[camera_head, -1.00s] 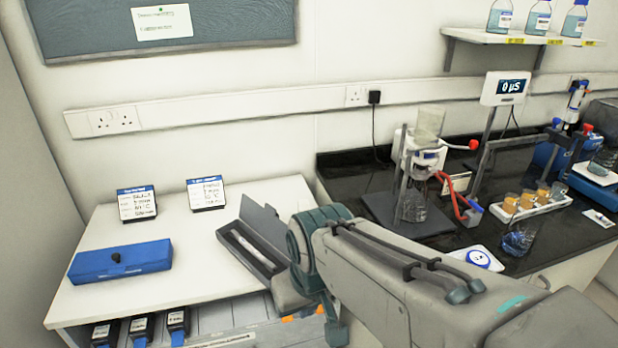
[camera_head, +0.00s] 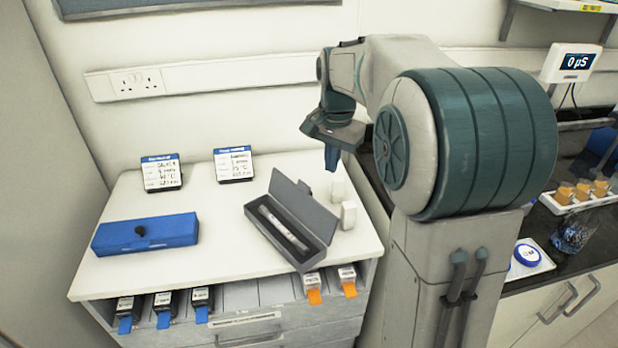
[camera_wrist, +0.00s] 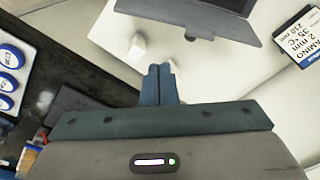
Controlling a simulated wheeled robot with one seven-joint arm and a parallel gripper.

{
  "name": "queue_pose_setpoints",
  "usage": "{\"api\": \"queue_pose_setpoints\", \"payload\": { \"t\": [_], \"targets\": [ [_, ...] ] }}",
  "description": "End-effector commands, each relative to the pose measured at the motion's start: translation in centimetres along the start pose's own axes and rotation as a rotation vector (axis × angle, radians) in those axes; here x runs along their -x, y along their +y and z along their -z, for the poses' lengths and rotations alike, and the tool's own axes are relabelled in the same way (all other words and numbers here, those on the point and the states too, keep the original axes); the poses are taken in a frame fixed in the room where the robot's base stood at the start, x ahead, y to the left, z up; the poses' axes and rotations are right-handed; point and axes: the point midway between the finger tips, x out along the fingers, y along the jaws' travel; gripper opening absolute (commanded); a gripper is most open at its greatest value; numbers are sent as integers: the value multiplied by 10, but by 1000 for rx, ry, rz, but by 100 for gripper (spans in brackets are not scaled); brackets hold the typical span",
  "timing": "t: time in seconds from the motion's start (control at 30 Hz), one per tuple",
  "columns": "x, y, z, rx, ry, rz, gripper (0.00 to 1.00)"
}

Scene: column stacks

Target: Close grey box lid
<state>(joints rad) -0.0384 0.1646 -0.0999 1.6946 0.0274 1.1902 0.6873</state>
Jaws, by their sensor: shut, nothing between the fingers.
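The grey box (camera_head: 285,240) stands open on the white cabinet top, with a pale column lying inside. Its lid (camera_head: 291,194) is raised along the back right edge; a tab shows on it. In the wrist view the lid (camera_wrist: 215,18) is at the top, partly cut off by the frame. My gripper (camera_head: 331,158) is above and to the right of the lid, pointing down, apart from it. In the wrist view my gripper's fingers (camera_wrist: 159,75) are together and empty.
Two small white blocks (camera_head: 348,214) stand just right of the grey box. A closed blue box (camera_head: 146,234) lies to the left. Two label cards (camera_head: 233,164) stand behind. An open drawer (camera_head: 240,296) holds several column packs. The cabinet top between the boxes is clear.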

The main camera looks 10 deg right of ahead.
Motion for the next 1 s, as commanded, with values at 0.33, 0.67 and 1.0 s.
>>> {"api": "queue_pose_setpoints", "payload": {
  "t": [0.33, 0.67, 1.0],
  "targets": [
    [-26, -43, 52, -223, -18, -51, 0],
    [-58, -44, 54, -247, -22, -59, 0],
    [-129, -40, 52, -246, -22, -59, 0]
  ]
}}
